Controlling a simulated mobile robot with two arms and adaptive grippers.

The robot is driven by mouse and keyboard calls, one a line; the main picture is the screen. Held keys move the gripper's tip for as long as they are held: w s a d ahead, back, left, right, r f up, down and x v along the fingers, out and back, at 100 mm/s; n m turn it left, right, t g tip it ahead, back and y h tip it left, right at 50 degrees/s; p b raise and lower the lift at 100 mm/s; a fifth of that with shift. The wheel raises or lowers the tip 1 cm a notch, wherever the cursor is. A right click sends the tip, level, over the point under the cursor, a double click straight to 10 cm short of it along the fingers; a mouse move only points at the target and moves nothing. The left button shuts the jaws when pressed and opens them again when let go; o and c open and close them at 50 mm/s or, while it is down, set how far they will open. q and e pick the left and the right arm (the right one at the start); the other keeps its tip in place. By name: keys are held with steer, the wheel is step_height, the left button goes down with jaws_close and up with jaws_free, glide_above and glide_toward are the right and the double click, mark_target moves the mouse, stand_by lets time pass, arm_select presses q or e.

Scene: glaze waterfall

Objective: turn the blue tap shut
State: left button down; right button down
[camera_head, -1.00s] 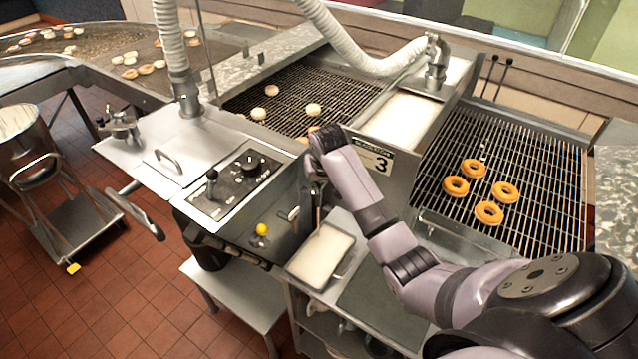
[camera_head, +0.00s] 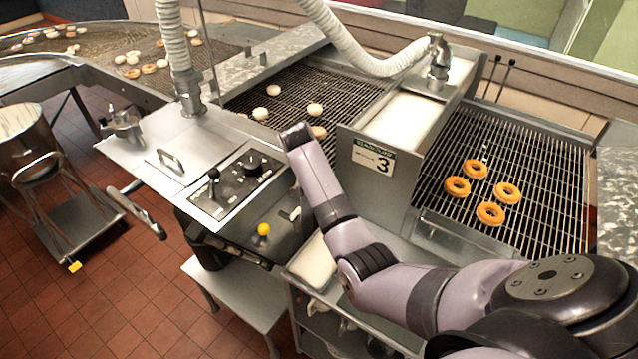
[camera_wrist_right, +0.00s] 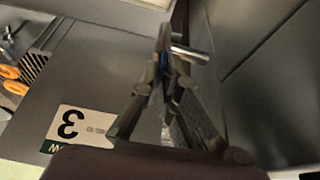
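The blue tap (camera_wrist_right: 164,60) shows in the right wrist view only as a small blue patch between my fingertips, with a short metal rod (camera_wrist_right: 190,54) beside it. My right gripper (camera_wrist_right: 163,48) has its fingers drawn together at the tips and appears shut on the blue part; most of the tap is hidden by the fingers. In the head view my right arm reaches in from the right to the front of the machine marked 3 and hides its gripper and the tap. My left gripper is in neither current view.
The number 3 label (camera_head: 373,159) is on the icing machine's side wall, close to my arm. A white glaze tray (camera_head: 313,262) lies below. A yellow knob (camera_head: 263,229) and a control panel (camera_head: 238,181) are to the left. Doughnuts (camera_head: 490,214) rest on the right grid.

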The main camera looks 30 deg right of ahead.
steer(key=shift+w+r+m, duration=0.1)
steer(key=shift+m, duration=0.3)
steer(key=c, duration=1.8)
jaws_free()
steer(key=v, duration=1.2)
steer(key=shift+a, duration=0.1)
